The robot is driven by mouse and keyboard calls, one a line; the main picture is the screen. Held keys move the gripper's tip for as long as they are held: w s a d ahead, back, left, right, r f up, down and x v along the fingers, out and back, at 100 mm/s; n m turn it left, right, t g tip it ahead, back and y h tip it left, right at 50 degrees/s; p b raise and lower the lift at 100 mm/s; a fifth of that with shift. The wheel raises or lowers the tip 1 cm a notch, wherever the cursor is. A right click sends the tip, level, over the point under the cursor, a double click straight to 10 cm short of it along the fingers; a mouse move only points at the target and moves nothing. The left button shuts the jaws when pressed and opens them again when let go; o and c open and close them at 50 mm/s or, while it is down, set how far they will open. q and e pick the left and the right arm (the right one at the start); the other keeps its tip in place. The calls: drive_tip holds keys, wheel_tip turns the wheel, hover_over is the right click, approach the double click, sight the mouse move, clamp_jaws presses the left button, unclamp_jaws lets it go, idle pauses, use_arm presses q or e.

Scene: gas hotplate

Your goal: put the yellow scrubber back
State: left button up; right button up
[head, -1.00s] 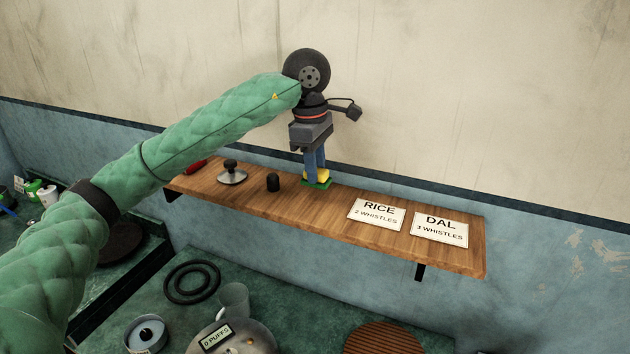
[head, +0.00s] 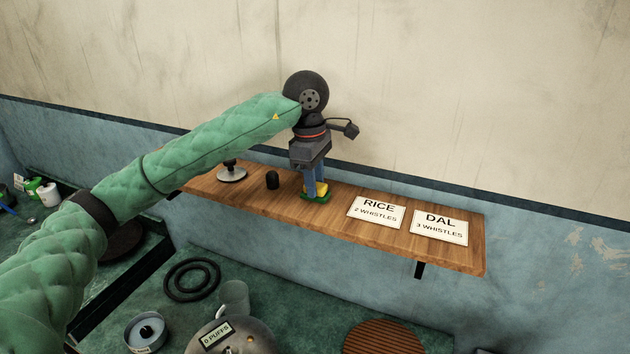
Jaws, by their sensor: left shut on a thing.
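The yellow scrubber (head: 321,187), with a green underside, is at the wooden shelf (head: 275,206), near the middle of its length. My left gripper (head: 315,185) points down from above and is shut on the scrubber, with its blue fingers on either side. The scrubber's green base looks to be at the shelf's surface, but I cannot tell whether it touches. The fingers hide part of the scrubber. My right gripper is not in view.
On the shelf, a black knob (head: 272,180) and a metal lid-like piece with a black knob (head: 231,173) stand left of the scrubber. RICE (head: 376,212) and DAL (head: 440,227) cards lie to the right. Black rings (head: 191,280) and a cooker (head: 245,340) are on the counter below.

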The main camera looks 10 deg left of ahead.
use_arm(q)
drive_tip(key=o, duration=1)
drive_tip(key=shift+o, duration=0.2)
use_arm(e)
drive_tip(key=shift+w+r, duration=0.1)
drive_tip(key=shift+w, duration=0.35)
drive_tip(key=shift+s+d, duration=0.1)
